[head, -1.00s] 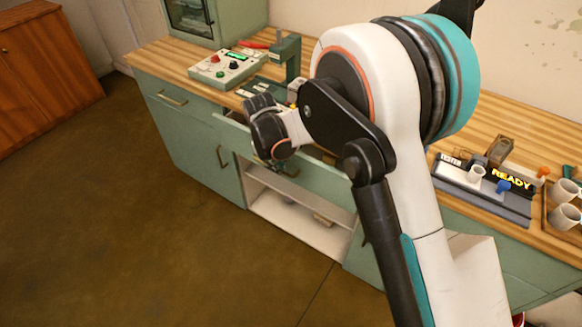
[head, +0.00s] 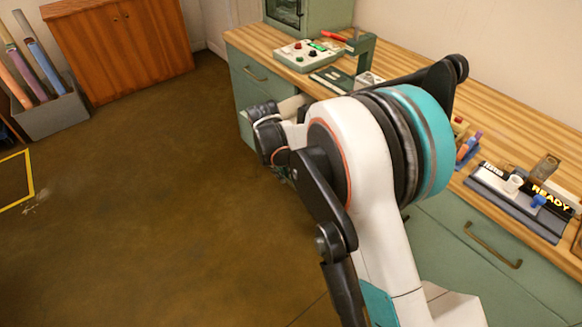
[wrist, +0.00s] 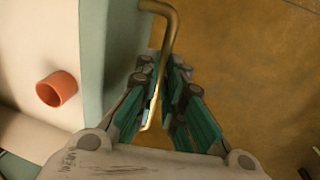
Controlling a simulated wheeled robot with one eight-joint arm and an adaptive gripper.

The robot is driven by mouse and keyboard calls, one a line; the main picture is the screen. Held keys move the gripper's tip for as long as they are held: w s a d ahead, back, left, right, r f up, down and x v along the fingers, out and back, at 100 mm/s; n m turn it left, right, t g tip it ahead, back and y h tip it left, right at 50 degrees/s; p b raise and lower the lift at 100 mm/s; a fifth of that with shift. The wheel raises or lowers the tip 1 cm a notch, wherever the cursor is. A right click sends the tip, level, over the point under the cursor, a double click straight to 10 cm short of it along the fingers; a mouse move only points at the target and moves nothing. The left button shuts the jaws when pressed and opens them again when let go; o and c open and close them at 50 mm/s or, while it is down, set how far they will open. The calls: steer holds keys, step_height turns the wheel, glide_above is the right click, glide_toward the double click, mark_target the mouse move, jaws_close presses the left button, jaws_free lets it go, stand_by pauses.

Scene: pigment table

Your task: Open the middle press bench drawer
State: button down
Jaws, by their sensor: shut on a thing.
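In the wrist view, my gripper (wrist: 165,90) is shut on the brass bar handle (wrist: 168,22). The handle is on a green drawer front (wrist: 122,45), seen edge-on at the left. Behind the front the pale drawer inside shows, with an orange cup-like piece (wrist: 57,89) in it, so the drawer stands open. In the head view, my arm and wrist cover the handle, the fingers and most of the drawer. The press bench (head: 425,98) has a wooden top and green fronts.
A control box (head: 306,55) and a green press (head: 363,55) stand on the bench's far end. A grey rack with a READY sign (head: 520,205) is at the right. Brown floor (head: 150,220) lies clear left of my arm. A wooden cabinet (head: 120,45) stands at the back.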

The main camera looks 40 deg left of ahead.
steer(key=shift+s+a, duration=0.1)
steer(key=shift+s, duration=0.25)
steer(key=c, duration=2)
jaws_free()
steer(key=shift+o, duration=0.2)
step_height(320, 180, up, 12)
steer(key=s, duration=0.2)
steer(key=shift+a+f, duration=0.15)
steer(key=shift+a, duration=0.15)
